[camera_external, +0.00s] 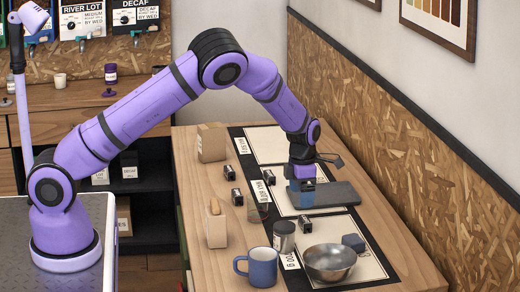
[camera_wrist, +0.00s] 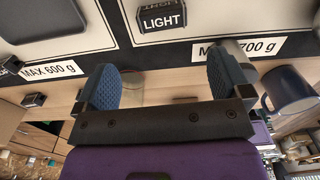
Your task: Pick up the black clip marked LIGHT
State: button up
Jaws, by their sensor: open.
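The black clip marked LIGHT (camera_wrist: 163,17) shows at the top of the wrist view, its white lettering readable. It lies between the MAX 600 g and MAX 700 g labels. In the external view it appears to be the black clip (camera_external: 305,224) between the middle and front sheets; its lettering is not readable there. My gripper (camera_wrist: 168,85) has its two blue pads wide apart with no clip between them. In the external view my gripper (camera_external: 302,194) points down over the middle sheet, behind the clip and apart from it.
Other black clips (camera_external: 229,172) stand to the left on the table. A jar (camera_external: 284,236), a blue mug (camera_external: 262,267), a metal bowl (camera_external: 330,262) and a clear cup (camera_external: 257,211) are nearby. A dark slab (camera_external: 335,194) lies beside my gripper. The chipboard wall (camera_external: 400,150) bounds the right.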

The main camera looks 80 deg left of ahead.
aim_at(302, 220)
jog(key=f, duration=0.9)
jog(key=shift+w+d, duration=0.1)
jog(key=shift+d, duration=0.1)
jog(key=c, duration=1)
